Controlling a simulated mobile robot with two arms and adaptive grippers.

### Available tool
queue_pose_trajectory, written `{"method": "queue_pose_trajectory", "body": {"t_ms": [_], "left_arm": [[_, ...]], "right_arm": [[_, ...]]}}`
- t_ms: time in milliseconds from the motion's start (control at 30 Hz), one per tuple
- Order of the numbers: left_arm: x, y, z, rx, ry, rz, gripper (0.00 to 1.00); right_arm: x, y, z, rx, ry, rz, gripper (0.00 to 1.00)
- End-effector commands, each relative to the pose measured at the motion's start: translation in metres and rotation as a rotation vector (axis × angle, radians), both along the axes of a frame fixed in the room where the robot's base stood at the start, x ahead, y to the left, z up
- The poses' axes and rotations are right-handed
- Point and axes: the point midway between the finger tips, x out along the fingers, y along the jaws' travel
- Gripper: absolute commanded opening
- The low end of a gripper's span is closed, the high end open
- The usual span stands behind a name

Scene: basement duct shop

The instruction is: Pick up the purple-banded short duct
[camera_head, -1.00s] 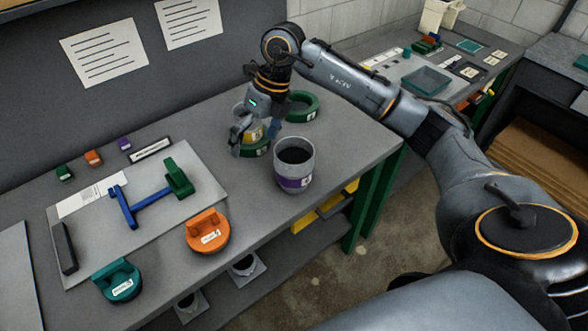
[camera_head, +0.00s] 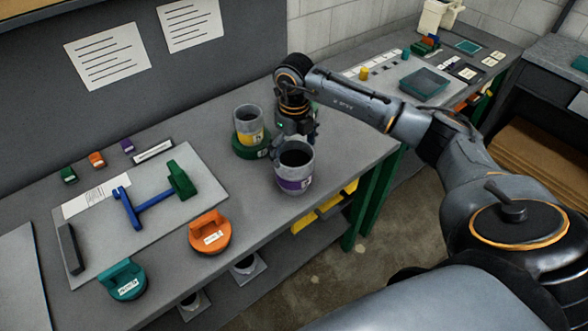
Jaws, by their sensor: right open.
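The purple-banded short duct (camera_head: 293,172) is a grey, open-topped cylinder with a purple band and a white label. It stands upright on the bench near its front right edge. My right gripper (camera_head: 297,138) is open, pointing down just behind the duct's rim. The duct partly hides its fingers, and I cannot tell whether they touch it. My left gripper is not in view.
A yellow-banded duct (camera_head: 249,124) stands on a green ring (camera_head: 246,148) left of my right gripper. An orange clamp-like tool (camera_head: 209,232), a teal one (camera_head: 122,280) and a grey board (camera_head: 95,234) lie left. Bare bench lies between.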

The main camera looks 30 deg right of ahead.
Motion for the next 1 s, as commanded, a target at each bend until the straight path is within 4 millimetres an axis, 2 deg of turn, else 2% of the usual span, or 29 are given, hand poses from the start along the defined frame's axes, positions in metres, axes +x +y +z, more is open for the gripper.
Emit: {"method": "queue_pose_trajectory", "body": {"t_ms": [100,233,533,567,767,800,1000], "left_arm": [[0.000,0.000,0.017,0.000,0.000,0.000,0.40],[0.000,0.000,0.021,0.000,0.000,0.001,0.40],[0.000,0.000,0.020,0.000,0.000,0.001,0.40],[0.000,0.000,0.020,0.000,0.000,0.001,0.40],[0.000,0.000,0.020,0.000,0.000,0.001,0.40],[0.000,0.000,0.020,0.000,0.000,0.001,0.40],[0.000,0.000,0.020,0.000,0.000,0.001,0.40]], "right_arm": [[-0.001,0.000,-0.016,0.001,0.007,0.000,1.00],[0.000,0.000,-0.035,0.001,0.004,-0.001,1.00],[0.001,0.000,-0.042,0.000,0.000,0.001,1.00],[0.001,0.000,-0.042,0.000,0.000,0.001,0.96],[0.001,0.000,-0.042,0.000,0.000,0.001,0.55],[0.001,0.000,-0.041,0.000,-0.001,0.000,0.52],[0.001,0.000,-0.041,0.000,-0.001,0.000,0.51]]}}
